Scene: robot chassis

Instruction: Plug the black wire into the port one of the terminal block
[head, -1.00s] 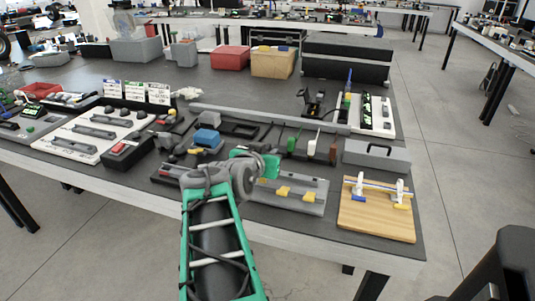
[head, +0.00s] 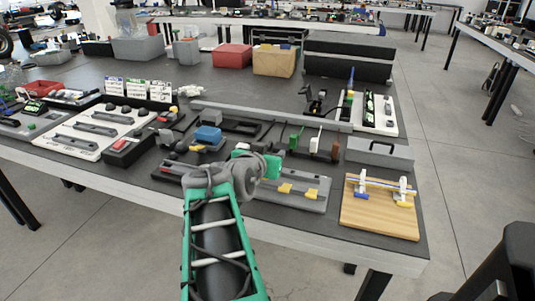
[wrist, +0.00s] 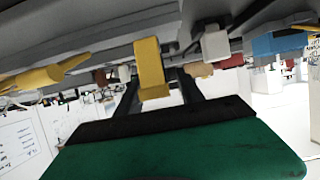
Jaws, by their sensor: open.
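My gripper (wrist: 158,82) shows in the wrist view as two dark fingers, apart, with a yellow block (wrist: 149,66) between or beyond them; I cannot tell if they touch it. In the head view its green body (head: 270,167) is above the near side of the table, by a grey tray with yellow parts (head: 285,188); the fingertips are hidden there. I cannot make out the black wire for certain. Upright green (head: 293,140), white (head: 315,143) and brown (head: 335,148) parts stand behind the tray. I cannot tell which part is the terminal block.
A wooden board (head: 375,222) with white and blue parts sits at the table's near right corner. A grey box with a black handle (head: 380,152) lies behind it. A blue-topped part (head: 207,137) stands left of my gripper. The table's middle back (head: 230,85) is fairly clear.

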